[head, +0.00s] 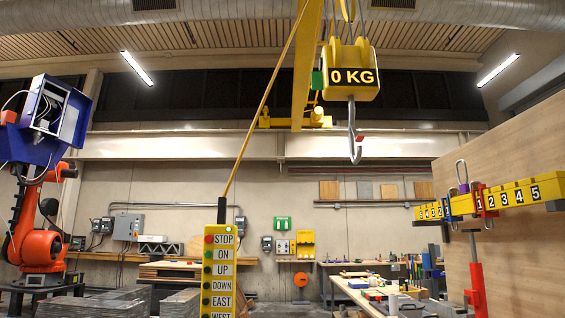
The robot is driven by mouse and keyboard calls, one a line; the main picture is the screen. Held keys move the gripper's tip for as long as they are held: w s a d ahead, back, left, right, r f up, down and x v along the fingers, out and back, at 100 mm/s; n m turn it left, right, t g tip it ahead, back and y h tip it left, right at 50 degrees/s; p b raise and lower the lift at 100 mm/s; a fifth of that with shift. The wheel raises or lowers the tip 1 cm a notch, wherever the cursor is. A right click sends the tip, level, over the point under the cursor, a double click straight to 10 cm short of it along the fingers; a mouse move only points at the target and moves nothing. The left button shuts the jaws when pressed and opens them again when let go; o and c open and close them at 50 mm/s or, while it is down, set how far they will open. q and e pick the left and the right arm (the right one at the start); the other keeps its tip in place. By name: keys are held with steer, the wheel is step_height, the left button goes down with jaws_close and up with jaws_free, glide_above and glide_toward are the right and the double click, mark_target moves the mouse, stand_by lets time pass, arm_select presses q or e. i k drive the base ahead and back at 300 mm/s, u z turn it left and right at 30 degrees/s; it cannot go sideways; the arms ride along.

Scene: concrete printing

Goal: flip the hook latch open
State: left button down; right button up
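A grey metal hook (352,135) hangs below a yellow crane block (345,60) marked "0 KG", high in the middle right of the head view. Neither of my grippers is in view, so nothing of mine is seen near the hook.
A yellow pendant (221,275) with STOP, ON, UP, DOWN buttons hangs in front, left of centre. A numbered yellow beam (510,193) is at right beside a wooden panel (520,130). An orange robot arm (40,235) stands left. A cluttered workbench (350,292) is below.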

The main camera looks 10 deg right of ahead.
mark_target(358, 139)
steer(key=z, duration=0.3)
steer(key=i, duration=1.45)
steer(key=z, duration=1.4)
steer(key=i, duration=0.4)
steer(key=z, duration=0.4)
